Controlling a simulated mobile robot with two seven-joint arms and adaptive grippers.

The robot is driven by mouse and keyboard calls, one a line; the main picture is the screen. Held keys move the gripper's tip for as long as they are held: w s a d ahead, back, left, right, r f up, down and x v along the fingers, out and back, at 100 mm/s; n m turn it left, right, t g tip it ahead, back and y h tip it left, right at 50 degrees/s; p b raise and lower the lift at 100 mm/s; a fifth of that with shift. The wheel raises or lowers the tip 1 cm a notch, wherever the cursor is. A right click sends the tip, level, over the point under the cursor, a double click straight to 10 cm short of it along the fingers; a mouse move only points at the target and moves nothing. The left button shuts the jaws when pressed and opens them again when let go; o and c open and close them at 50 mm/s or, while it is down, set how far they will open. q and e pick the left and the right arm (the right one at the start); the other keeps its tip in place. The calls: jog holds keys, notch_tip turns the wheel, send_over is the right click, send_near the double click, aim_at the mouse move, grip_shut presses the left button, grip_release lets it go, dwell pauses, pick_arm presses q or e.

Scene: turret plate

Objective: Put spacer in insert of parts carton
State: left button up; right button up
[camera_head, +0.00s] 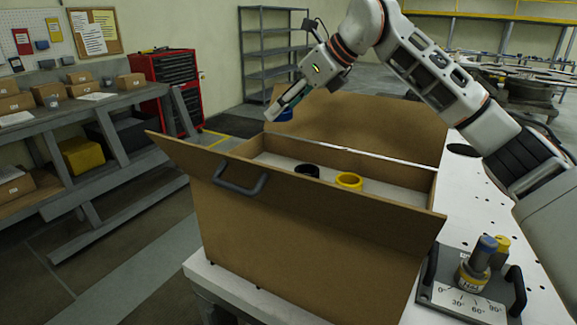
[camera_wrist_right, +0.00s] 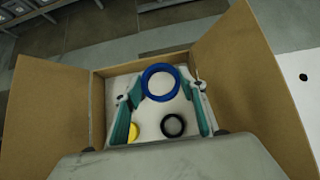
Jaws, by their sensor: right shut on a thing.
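My right gripper (camera_head: 287,104) is shut on a blue ring, the spacer (camera_head: 285,116), and holds it above the left end of the open parts carton (camera_head: 300,235). In the right wrist view the fingers (camera_wrist_right: 162,88) reach along both sides of the spacer (camera_wrist_right: 160,68). Below it is the carton's pale insert (camera_wrist_right: 120,82). A black ring (camera_head: 307,171) and a yellow ring (camera_head: 349,180) sit in the insert; the wrist view also shows the black ring (camera_wrist_right: 173,126) and part of the yellow one (camera_wrist_right: 133,133). My left gripper is not in view.
The carton's flaps (camera_head: 370,125) stand outward; its near side has a grey handle (camera_head: 240,187). On the white table (camera_head: 510,175) at right is a marked plate (camera_head: 470,300) with handles and capped posts. A shelf bench (camera_head: 85,110) stands at left, apart from the carton.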

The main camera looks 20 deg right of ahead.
notch_tip(320, 180, down, 14)
jog(key=shift+r, duration=0.1)
dwell(0.4)
jog(key=o, duration=0.9)
jog(key=shift+o, duration=1.2)
jog(key=shift+d+r, duration=0.15)
jog(key=shift+r, duration=0.1)
jog(key=v, duration=1.1)
jog(key=shift+s, duration=0.25)
